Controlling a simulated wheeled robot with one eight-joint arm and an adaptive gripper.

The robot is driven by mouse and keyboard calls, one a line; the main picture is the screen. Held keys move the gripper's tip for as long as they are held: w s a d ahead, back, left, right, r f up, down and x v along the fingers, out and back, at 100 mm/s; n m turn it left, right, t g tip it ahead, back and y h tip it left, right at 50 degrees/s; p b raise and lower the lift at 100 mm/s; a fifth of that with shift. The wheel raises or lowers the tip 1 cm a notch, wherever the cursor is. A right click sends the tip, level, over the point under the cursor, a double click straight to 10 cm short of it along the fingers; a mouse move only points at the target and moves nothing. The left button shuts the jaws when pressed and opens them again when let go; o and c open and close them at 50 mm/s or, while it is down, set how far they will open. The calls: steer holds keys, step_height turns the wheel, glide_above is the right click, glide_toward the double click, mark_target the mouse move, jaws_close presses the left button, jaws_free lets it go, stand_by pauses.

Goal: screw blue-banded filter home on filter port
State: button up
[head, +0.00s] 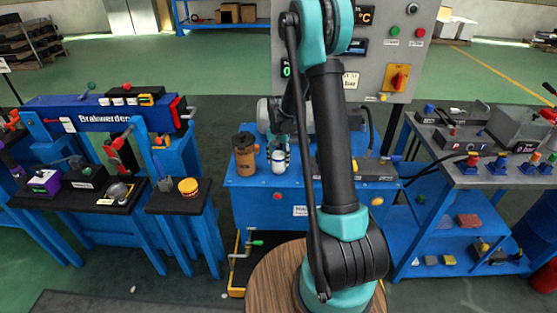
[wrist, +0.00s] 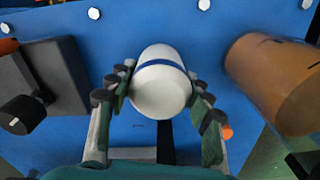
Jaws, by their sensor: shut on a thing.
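The blue-banded filter (wrist: 160,94) is a white rounded cylinder with a dark blue band, in the middle of the wrist view. In the head view the white filter (head: 278,167) stands over the blue stand (head: 262,205). My gripper (wrist: 161,84) has its fingers on both sides of the filter and is shut on it.
A brown canister (head: 244,155) stands close beside the filter; it is at the right in the wrist view (wrist: 272,82). A dark box with a knob (wrist: 40,85) is on the other side. A grey control panel (head: 385,60) rises behind. Blue benches flank the stand.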

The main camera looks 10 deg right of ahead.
stand_by(0.3)
steer(key=m, duration=0.4)
steer(key=shift+m, duration=0.6)
steer(key=m, duration=0.2)
steer(key=shift+m, duration=1.6)
steer(key=shift+m, duration=0.4)
steer(key=m, duration=0.4)
